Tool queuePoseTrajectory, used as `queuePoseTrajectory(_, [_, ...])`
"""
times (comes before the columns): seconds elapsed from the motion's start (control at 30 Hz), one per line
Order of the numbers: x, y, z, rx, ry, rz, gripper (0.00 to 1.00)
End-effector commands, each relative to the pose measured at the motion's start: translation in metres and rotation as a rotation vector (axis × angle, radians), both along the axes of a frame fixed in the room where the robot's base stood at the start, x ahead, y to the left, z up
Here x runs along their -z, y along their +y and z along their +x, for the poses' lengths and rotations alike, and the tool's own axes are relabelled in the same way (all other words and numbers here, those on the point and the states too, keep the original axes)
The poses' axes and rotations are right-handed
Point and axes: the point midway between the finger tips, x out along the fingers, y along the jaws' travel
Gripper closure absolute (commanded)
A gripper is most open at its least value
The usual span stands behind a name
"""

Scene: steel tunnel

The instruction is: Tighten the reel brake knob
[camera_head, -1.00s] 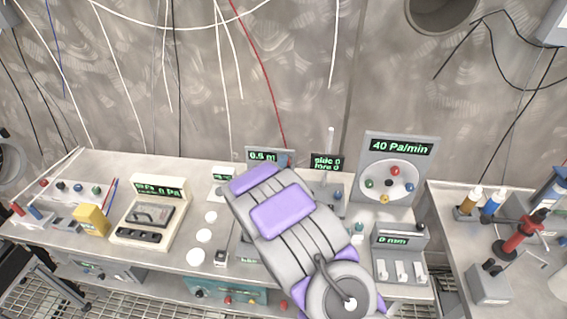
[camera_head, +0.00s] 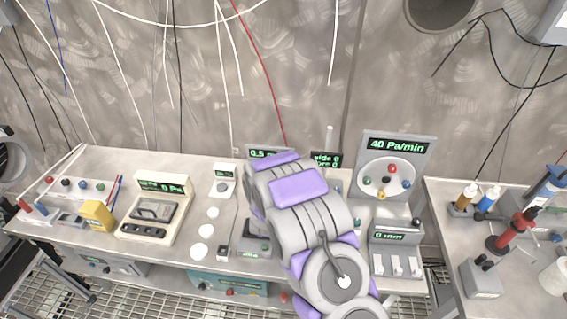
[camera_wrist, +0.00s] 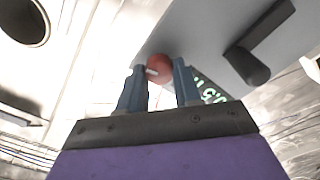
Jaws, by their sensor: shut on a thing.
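A small red knob (camera_wrist: 158,66) with a pale mark sits on a grey panel (camera_wrist: 195,32) in the wrist view. My gripper (camera_wrist: 158,76) has its two blue-grey fingers on either side of the knob and is shut on it. In the head view my arm covers the gripper and the knob. A display reading about 0.5 m (camera_head: 264,152) shows just behind my arm. I cannot see the reel itself clearly.
A black lever or crank (camera_wrist: 248,66) stands out from the panel beside my fingers. A 40 Pa/min dial panel (camera_head: 393,168) stands right of my arm. A gauge box (camera_head: 152,212) and a yellow block (camera_head: 97,214) are on the bench's left.

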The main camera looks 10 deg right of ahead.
Motion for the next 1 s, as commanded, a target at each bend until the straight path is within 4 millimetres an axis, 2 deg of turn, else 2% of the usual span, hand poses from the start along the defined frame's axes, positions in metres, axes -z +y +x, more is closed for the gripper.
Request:
queuePoseTrajectory(0.03, [0.0074,-0.0012,-0.0027,0.004,0.004,0.044,0.97])
queuePoseTrajectory(0.1, [0.008,-0.0014,-0.0027,0.005,-0.016,0.107,0.97])
queuePoseTrajectory(1.0, [0.0082,0.0007,-0.0021,0.003,-0.286,0.92,0.97])
